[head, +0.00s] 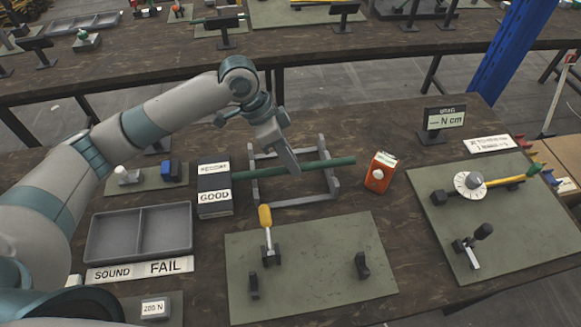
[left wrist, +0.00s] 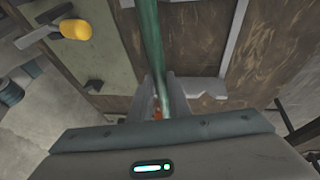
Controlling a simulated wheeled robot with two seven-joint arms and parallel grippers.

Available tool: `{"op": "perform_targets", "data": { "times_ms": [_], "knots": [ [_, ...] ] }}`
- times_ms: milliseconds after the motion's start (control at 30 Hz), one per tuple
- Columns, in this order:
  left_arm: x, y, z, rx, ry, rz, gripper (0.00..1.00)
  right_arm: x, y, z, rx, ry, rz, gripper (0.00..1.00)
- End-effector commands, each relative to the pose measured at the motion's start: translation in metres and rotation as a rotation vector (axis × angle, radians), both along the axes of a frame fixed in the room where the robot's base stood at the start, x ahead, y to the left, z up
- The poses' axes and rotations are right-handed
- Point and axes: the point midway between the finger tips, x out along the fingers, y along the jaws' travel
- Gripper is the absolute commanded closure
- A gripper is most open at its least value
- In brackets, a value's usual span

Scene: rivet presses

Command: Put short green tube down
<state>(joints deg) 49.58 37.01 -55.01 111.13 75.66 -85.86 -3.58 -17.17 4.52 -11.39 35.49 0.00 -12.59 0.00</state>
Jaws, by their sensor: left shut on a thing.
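The green tube (head: 330,163) runs level across the grey rack (head: 334,188), its right end past the rack's right side. In the left wrist view the tube (left wrist: 151,40) runs away from between the fingers of my left gripper (left wrist: 163,95). The gripper hides part of the tube and rack in the head view. I cannot tell whether the tube touches the rack's supports. My right gripper is not in view.
A GOOD box (head: 214,190) stands left of the rack, an orange box (head: 380,171) right of it. A yellow-handled press (head: 267,235) stands on a green mat (head: 320,283) in front. A divided grey tray (head: 140,255) is at the left. A dial fixture (head: 469,184) is at the right.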

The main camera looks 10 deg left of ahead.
Motion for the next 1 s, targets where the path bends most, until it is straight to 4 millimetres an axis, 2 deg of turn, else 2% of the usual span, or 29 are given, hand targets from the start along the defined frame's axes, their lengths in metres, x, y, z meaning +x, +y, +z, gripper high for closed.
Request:
{"op": "perform_targets", "data": {
  "times_ms": [367, 700, 1000],
  "knots": [
    [0.000, 0.001, -0.002, 0.000, 0.000, 0.000, 1.00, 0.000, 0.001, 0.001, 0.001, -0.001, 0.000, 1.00],
    [0.000, 0.001, -0.037, 0.001, 0.001, 0.002, 1.00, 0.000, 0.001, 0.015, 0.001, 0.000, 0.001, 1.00],
    [0.000, 0.001, -0.040, 0.000, -0.001, -0.001, 1.00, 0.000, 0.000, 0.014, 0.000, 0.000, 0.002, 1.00]
  ]
}}
